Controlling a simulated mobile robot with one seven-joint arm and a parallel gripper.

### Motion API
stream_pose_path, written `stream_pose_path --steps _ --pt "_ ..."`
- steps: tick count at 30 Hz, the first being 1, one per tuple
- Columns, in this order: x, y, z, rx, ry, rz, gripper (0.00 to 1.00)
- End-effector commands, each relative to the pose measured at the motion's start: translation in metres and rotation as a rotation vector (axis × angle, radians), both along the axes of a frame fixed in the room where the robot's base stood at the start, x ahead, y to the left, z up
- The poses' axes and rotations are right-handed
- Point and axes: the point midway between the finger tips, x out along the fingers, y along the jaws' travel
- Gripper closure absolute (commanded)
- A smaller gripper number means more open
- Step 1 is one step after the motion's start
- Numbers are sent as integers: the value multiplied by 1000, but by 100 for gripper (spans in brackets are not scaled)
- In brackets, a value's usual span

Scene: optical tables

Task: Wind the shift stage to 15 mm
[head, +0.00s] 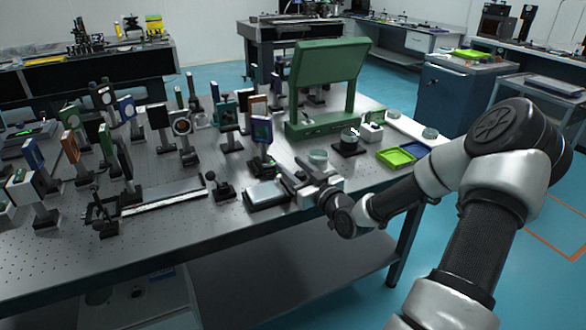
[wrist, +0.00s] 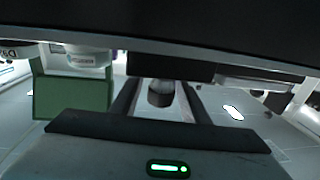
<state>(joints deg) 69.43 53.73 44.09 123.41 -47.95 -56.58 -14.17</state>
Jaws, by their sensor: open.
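The shift stage appears to be the low, flat grey unit (head: 267,194) near the front edge of the table in the head view. In the wrist view, a grey surface with a small lit green readout (wrist: 168,168) fills the bottom; its value is not legible. A small dark knob-like piece (wrist: 160,93) shows above a dark crossbar. My gripper (head: 290,177) is open, low over the table, just right of the grey unit. Its fingertips are small and partly hidden in the head view. I cannot tell whether it touches the knob-like piece.
A large green stand (head: 325,75) rises behind my gripper. A black joystick-like post (head: 222,188) and a long rail (head: 163,201) lie to the left, with many mounted optics beyond. A lime tray (head: 396,157) and a blue tray (head: 417,148) sit to the right.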

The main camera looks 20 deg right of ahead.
Motion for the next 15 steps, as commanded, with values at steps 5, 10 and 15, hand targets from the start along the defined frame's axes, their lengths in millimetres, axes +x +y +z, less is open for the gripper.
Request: stream_pose_path --steps 5,10,15 --pt "0 0 0 0 0 0 59" --pt "0 0 0 -1 0 0 82" --pt "0 0 0 -1 0 0 99"
